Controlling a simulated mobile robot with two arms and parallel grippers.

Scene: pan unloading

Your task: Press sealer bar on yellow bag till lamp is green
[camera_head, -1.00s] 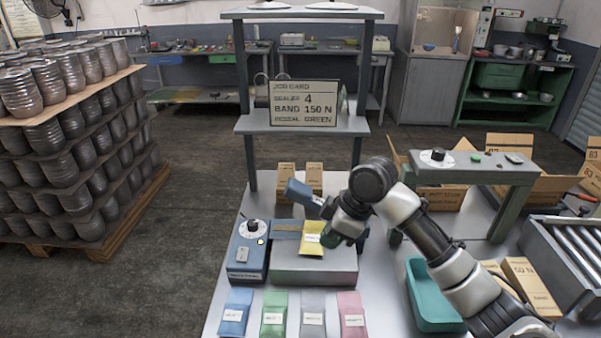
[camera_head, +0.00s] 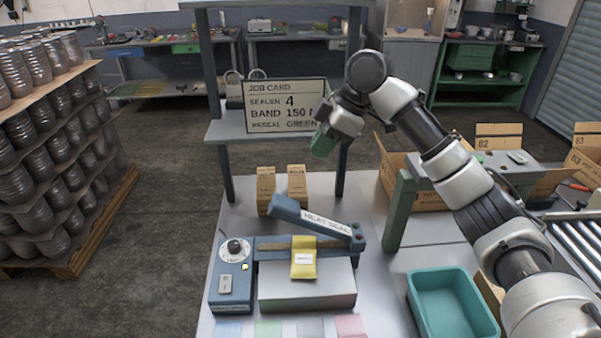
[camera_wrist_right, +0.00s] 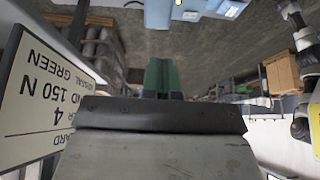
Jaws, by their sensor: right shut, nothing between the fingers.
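The yellow bag (camera_head: 303,266) lies on the sealer (camera_head: 307,287), its upper end across the sealing strip. The blue sealer bar (camera_head: 312,218) is raised and tilted above it, its left end highest, apart from the bag. My right gripper (camera_head: 323,144) is shut and empty, up behind the bar and in front of the shelf post, touching neither bar nor bag. Its green fingers (camera_wrist_right: 163,78) are together in the wrist view. My left gripper is out of view.
The job card (camera_head: 286,106) reads sealer 4, reseal green; it is close on the left in the wrist view. Two small cartons (camera_head: 297,184) stand behind the bar. A teal bin (camera_head: 453,302) is at right. Several coloured bags line the front edge.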

